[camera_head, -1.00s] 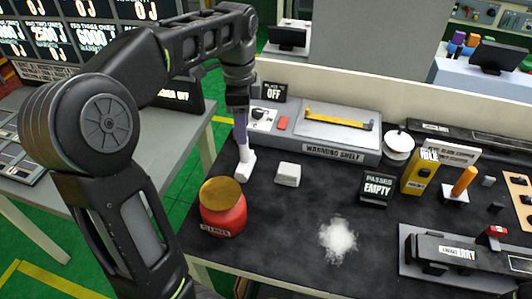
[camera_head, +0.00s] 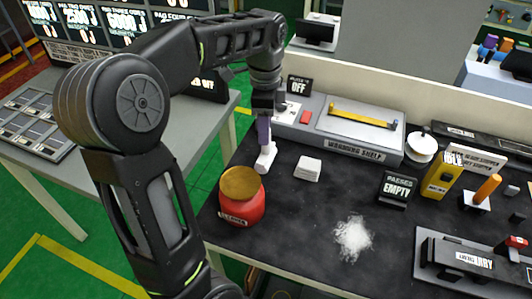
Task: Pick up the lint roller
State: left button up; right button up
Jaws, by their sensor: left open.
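The lint roller appears to be the tool with a purple handle and white head (camera_head: 265,158), standing near the back left of the dark worktop. Its handle rises to my left gripper (camera_head: 264,114), which reaches down from above. The gripper is open, with its fingers at the upper end of the handle. They are small and dark here, so I cannot tell whether they touch it. The top of the handle is hidden by the gripper. My right gripper is out of view.
White fluff (camera_head: 353,238) lies on the otherwise clear middle worktop.

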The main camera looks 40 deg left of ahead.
pick_arm(q)
jog(key=shift+f+p, duration=0.35)
jog(key=shift+f, duration=2.05)
jog(key=shift+c, duration=0.2)
grip_shut()
